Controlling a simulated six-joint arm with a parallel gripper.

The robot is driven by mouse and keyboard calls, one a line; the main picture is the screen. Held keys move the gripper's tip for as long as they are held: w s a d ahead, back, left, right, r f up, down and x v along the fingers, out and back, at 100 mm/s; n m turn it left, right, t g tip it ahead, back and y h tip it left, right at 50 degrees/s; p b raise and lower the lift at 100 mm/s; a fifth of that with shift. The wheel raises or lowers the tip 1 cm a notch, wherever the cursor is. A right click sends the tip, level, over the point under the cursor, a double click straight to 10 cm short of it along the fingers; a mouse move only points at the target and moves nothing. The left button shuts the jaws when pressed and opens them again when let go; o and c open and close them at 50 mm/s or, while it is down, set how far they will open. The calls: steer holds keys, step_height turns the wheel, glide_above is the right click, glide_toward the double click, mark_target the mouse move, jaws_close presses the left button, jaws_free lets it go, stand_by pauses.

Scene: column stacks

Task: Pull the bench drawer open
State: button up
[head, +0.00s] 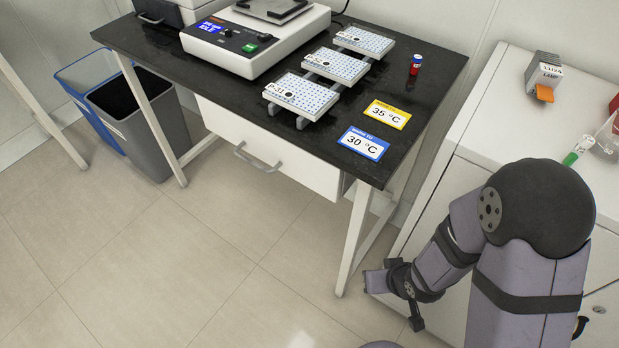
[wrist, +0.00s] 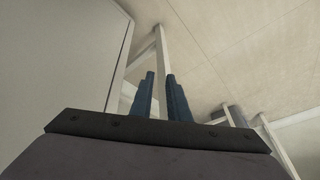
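The bench drawer (head: 290,165) is a white box front under the black bench top, and it looks closed. Its grey bar handle (head: 258,160) is on the front face. In the wrist view my gripper (wrist: 161,82) shows two dark blue fingers with a gap between them and nothing held. In the head view my arm is folded low at the lower right, near the white cabinet, well to the right of the handle and apart from it. The fingers are hard to make out there. The handle cannot be made out in the wrist view.
The bench's white front-right leg (head: 354,240) stands between my gripper and the drawer. The white cabinet (head: 420,215) is close by on the right. A grey bin (head: 145,130) and a blue bin (head: 90,85) stand at the left. The floor before the drawer is clear.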

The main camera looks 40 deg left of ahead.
steer(key=s+a+f+y+b, duration=0.1)
steer(key=s+a+f+b, duration=0.1)
steer(key=a+f, duration=0.25)
steer(key=m+t+y+b, duration=0.2)
steer(key=m+t+y, duration=0.3)
steer(key=y, duration=1)
glide_toward(251, 161)
steer(key=w+a+g, duration=0.1)
steer(key=a, duration=0.1)
steer(key=shift+m, duration=0.3)
steer(key=shift+x, duration=3.9)
steer(key=shift+r, duration=0.15)
steer(key=shift+c, duration=0.5)
steer(key=shift+d, duration=0.1)
jaws_close()
